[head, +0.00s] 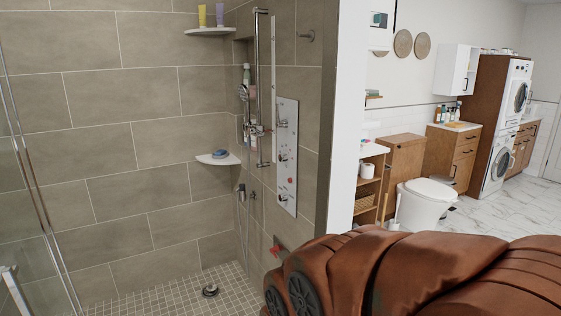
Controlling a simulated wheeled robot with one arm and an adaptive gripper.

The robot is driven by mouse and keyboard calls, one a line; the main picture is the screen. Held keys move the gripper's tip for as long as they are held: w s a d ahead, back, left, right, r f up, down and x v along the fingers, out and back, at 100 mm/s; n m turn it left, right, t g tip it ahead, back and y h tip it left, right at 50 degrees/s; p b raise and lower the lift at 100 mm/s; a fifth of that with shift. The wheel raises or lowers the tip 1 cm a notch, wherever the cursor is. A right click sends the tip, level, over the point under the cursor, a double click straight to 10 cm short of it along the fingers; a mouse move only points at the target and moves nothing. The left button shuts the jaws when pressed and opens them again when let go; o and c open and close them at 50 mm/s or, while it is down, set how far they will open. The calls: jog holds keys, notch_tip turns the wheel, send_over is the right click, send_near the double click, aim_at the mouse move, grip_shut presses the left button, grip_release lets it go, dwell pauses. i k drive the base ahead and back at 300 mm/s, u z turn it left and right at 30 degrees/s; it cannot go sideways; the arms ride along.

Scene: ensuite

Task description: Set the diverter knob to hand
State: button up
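A tall pale shower panel (288,142) is mounted on the tiled wall, seen at a slant. It carries an upper control (282,123), a middle knob (283,157) and a lower knob (283,197), all dark or metallic. Which of these is the diverter knob, and where it points, is too small to tell. A hand shower (243,92) hangs on the rail left of the panel. I cannot make out my gripper. A brown, folded shape fills the lower right, below and right of the panel.
A corner shelf (217,160) holds a blue item; a higher shelf (209,31) holds two bottles. A glass screen with metal edges (38,190) stands at left. A white wall end (348,110) separates the shower from the toilet (425,203). The shower floor (170,291) is mostly clear.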

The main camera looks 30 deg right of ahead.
aim_at(283, 198)
jog(key=u, duration=0.25)
jog(key=k, duration=0.7)
jog(key=u, duration=0.65)
jog(key=k, duration=0.45)
jog(key=z, duration=1.1)
jog(key=i, duration=0.8)
jog(key=z, duration=0.6)
jog(key=i, duration=1.1)
jog(key=u, duration=1.1)
jog(key=i, duration=0.65)
jog(key=u, duration=0.8)
